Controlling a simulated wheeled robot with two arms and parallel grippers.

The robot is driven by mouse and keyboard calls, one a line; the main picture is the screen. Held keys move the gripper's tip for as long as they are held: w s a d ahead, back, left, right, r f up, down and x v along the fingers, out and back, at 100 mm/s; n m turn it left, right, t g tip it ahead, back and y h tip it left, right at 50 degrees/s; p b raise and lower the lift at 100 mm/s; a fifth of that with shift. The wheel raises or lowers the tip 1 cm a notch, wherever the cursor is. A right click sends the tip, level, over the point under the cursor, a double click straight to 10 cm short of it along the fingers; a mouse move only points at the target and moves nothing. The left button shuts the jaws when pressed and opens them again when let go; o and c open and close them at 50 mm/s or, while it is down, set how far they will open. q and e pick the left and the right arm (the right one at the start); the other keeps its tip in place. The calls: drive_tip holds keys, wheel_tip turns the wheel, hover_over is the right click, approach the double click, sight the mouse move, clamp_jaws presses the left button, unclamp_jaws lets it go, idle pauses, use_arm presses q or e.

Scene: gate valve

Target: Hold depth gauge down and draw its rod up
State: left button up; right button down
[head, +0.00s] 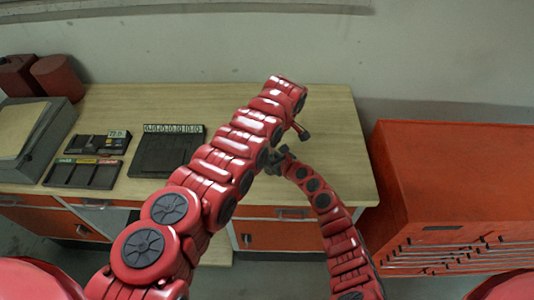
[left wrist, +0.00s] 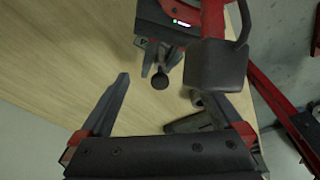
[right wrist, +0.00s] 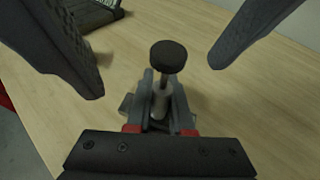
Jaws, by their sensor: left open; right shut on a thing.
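The depth gauge stands upright in the right wrist view, with a round black knob (right wrist: 168,56) on a thin metal rod above a grey cylindrical body (right wrist: 161,103). My right gripper (right wrist: 162,78) is shut on the gauge's body, low down. My left gripper (left wrist: 156,84) is open; its two dark fingers also show large at the top of the right wrist view, apart from the knob on either side. In the left wrist view the knob (left wrist: 160,82) lies between the left fingers, untouched. In the head view my left arm hides most of the gauge.
The wooden table (head: 335,110) is bare around the gauge. A dark tray (head: 167,152) and smaller black cases (head: 84,173) lie to the left, with a grey box (head: 30,130) beyond. A red tool cabinet (head: 440,190) stands right of the table.

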use_arm(q)
drive_tip(key=shift+r, duration=0.15)
